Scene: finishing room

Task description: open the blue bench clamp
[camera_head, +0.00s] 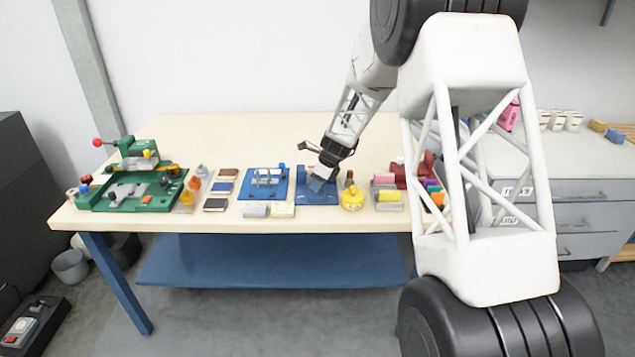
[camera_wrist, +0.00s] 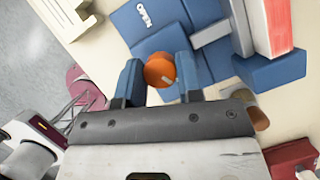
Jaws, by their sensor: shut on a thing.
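The blue bench clamp (camera_head: 305,191) stands near the front edge of the bench, right of the middle. In the wrist view its blue body (camera_wrist: 150,38) fills the top, with a white label and an orange knob (camera_wrist: 160,70). My gripper (camera_wrist: 158,66) has its two blue fingers on either side of the knob and is shut on it. In the head view my gripper (camera_head: 322,180) is low over the clamp and hides part of it. A grey bar and a white piece with a red side (camera_wrist: 272,25) stand by a blue block at the clamp's right.
A blue fixture plate (camera_head: 265,184) lies just left of the clamp. A yellow container (camera_head: 352,199) stands close on its right, then colored blocks (camera_head: 386,188). A green fixture (camera_head: 133,190) is at the far left. The back of the bench (camera_head: 240,130) is clear.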

